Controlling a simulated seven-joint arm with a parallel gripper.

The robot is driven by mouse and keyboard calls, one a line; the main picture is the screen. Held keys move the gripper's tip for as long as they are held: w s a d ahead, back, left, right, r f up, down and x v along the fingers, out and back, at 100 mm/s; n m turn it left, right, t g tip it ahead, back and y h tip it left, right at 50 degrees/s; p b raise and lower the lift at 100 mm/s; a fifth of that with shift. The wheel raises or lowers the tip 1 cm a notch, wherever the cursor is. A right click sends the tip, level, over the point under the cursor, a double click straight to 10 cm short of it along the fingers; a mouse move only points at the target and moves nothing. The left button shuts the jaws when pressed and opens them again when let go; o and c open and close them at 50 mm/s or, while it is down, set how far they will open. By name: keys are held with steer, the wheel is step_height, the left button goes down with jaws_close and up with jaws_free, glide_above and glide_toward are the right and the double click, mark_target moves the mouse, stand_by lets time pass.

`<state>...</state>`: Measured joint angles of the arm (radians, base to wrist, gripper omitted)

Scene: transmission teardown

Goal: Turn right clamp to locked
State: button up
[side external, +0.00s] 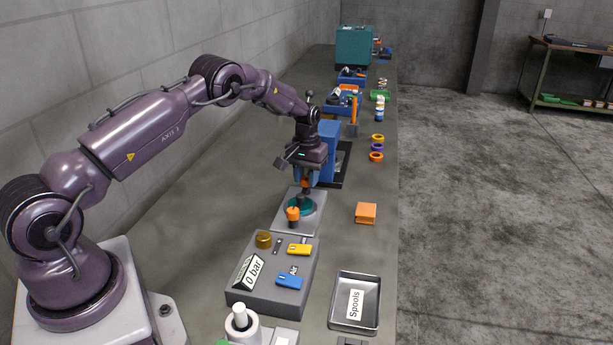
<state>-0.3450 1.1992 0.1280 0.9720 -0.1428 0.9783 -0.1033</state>
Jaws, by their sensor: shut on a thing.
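A light grey plate (313,221) on the bench carries a teal round part (301,206). A clamp with an orange top (293,213) stands at the plate's near side, in front of the teal part. My gripper (304,187) points down over the far side of the plate. It is shut on a small dark piece there, which looks like the other clamp. The fingers and the gripper body hide most of that piece, so its turn position cannot be told.
A grey box with a "0 bar" sign (250,271), a yellow lever (299,249) and a blue lever (289,281) stands in front. A blue press-like block (328,150) is close behind the gripper. An orange block (366,213) and a "Spools" tray (341,324) lie to the right.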

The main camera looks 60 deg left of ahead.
mark_target(307, 177)
steer(key=shift+r, duration=0.1)
steer(key=o, duration=0.9)
steer(key=shift+o, duration=0.2)
step_height(307, 177, up, 13)
steer(key=s+d+r+m+t, duration=0.2)
steer(key=s+d+r, duration=0.3)
steer(key=s, duration=0.5)
steer(key=s+d+r+m+t, duration=0.1)
steer(key=s+d+r+m, duration=0.1)
steer(key=s+d+r, duration=0.3)
steer(key=s+d+r+m+t, duration=0.2)
steer(key=s+d+r, duration=0.4)
steer(key=s+d, duration=0.5)
steer(key=shift+s+d+m+t, duration=0.3)
steer(key=shift+s+d, duration=0.1)
steer(key=shift+s, duration=2.2)
